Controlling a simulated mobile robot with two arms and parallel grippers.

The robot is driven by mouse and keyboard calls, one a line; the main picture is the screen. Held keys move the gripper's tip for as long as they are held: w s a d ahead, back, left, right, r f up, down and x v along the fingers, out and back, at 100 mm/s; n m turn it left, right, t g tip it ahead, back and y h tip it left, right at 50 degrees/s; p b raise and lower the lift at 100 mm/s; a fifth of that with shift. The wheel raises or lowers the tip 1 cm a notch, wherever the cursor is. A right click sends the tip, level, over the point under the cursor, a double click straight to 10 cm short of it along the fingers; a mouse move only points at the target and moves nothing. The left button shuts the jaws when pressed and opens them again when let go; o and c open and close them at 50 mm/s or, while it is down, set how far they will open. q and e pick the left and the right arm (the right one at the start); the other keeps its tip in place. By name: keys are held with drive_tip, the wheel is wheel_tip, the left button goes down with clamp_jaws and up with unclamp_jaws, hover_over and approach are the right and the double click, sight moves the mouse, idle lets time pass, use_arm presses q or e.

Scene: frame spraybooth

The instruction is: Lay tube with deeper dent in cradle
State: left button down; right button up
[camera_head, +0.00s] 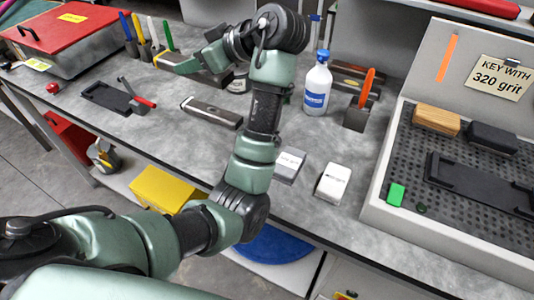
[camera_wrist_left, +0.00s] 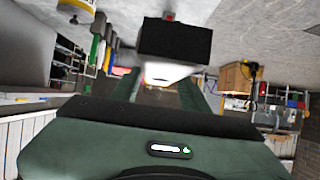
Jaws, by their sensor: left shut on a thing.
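My left gripper (camera_head: 190,65) is shut at the back of the bench, on a dark bar-like tube (camera_head: 210,78) partly hidden by the fingers. In the left wrist view the held tube (camera_wrist_left: 175,42) shows a black face and a pale lower face between the green fingers. A second grey-brown tube (camera_head: 212,111) lies on the bench in front, with a dark spot near its left end; dent depth is not clear. A black cradle (camera_head: 106,98) lies on the bench at left. A longer black cradle-like holder (camera_head: 480,185) lies in the perforated tray at right. My right gripper is not seen.
A tray (camera_head: 445,250) with a 320 grit sign is at right, a red-lidded box (camera_head: 70,32) at left.

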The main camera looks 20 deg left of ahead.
use_arm(q)
drive_tip(key=shift+s+d+f, duration=0.1)
drive_tip(key=shift+d+f, duration=0.1)
drive_tip(key=shift+f, duration=0.15)
wheel_tip(320, 180, down, 8)
drive_tip(key=p, duration=0.1)
hover_over(212, 139)
wheel_tip(212, 139, down, 7)
drive_tip(key=shift+r, duration=0.2)
wheel_tip(212, 139, down, 5)
drive_tip(key=shift+r, duration=0.2)
drive_tip(key=shift+f, duration=0.1)
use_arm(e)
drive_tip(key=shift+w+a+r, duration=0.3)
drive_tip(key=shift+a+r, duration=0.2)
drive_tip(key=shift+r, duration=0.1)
use_arm(q)
drive_tip(key=shift+f, duration=0.1)
drive_tip(key=c, duration=0.7)
unclamp_jaws()
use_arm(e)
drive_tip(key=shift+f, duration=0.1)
